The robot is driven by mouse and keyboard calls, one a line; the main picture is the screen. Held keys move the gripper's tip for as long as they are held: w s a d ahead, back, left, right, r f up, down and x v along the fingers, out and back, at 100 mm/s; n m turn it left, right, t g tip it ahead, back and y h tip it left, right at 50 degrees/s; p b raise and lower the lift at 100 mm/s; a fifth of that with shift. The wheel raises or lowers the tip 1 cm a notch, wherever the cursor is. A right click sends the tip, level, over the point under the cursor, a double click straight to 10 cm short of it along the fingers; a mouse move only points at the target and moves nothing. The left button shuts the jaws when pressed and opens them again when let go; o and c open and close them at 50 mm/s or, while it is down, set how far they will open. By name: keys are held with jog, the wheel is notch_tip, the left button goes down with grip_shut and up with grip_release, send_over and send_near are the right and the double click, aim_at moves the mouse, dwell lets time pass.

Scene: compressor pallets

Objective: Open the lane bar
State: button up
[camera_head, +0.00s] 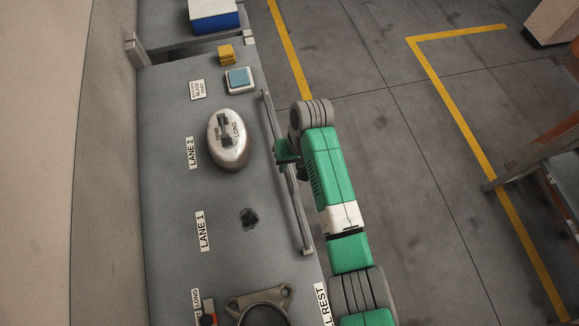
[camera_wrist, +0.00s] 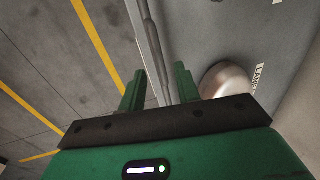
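The lane bar (camera_head: 297,212) is a long grey bar on posts along the right edge of the grey table. It also shows in the wrist view (camera_wrist: 150,40), running down between my fingers. My gripper (camera_head: 283,151) is at the upper middle of the bar, beside the oval LANE 2 housing. In the wrist view, the two green fingers of my gripper (camera_wrist: 159,72) stand apart, one on each side of the bar, with gaps visible. The palm hides the lower part of the bar there. I cannot tell how far the fingertips reach down past it.
A rounded metal housing (camera_head: 229,140) with a selector marked LONG stands left of the bar. A blue button (camera_head: 239,80) and a yellow block (camera_head: 226,54) lie beyond it. A dark hole (camera_head: 249,219) is by LANE 1.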

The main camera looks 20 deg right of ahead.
jog(key=shift+a+f, duration=0.25)
jog(key=shift+f, duration=1)
grip_shut()
jog(key=shift+r, duration=0.15)
